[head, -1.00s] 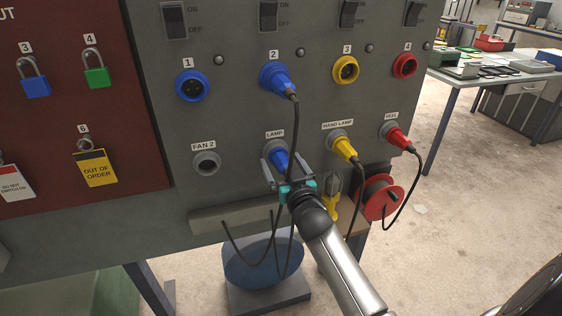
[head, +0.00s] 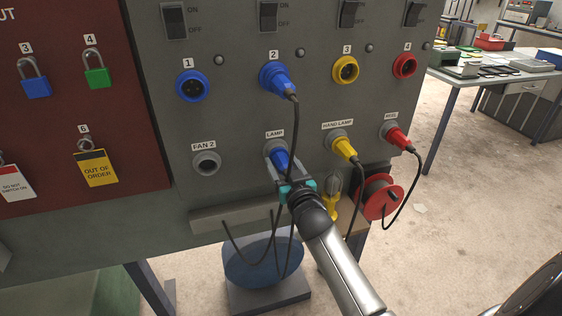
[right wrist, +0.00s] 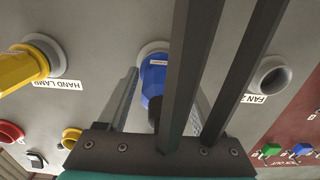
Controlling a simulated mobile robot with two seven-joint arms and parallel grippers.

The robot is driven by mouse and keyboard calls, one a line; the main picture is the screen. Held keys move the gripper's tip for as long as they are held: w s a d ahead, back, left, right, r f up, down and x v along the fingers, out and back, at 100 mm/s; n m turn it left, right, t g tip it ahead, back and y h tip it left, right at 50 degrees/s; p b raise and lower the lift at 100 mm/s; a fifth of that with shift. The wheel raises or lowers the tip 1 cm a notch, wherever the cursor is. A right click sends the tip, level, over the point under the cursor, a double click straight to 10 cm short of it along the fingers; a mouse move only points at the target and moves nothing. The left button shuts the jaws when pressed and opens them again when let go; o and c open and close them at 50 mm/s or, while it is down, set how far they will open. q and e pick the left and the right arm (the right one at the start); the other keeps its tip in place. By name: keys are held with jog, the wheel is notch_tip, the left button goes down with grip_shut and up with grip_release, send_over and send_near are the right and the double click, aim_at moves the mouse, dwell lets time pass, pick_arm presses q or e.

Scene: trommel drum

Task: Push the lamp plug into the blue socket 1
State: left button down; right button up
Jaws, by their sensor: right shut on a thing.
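The blue lamp plug (head: 280,158) sits in the grey holder under the LAMP label, its cord hanging down. My right gripper (head: 281,168) is shut on this plug. In the right wrist view the plug (right wrist: 153,78) shows between the finger parts, still against its round holder. Blue socket 1 (head: 192,87) is up and to the left on the grey panel. It is empty, with its dark pin recess showing. My left gripper is not in view.
Another blue plug (head: 278,80) sits in socket 2, its cord hanging close by my right gripper. A yellow plug (head: 344,147) and a red plug (head: 398,138) sit to the right. Yellow socket 3 (head: 345,69), red socket 4 (head: 404,66) and the FAN 2 holder (head: 207,163) are empty.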

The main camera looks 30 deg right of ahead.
grip_shut()
jog(key=shift+s, duration=0.15)
jog(key=shift+p+v, duration=1.5)
jog(key=shift+v, duration=1.35)
jog(key=shift+p+v, duration=1.1)
jog(key=shift+v, duration=1.4)
jog(key=shift+r, duration=0.1)
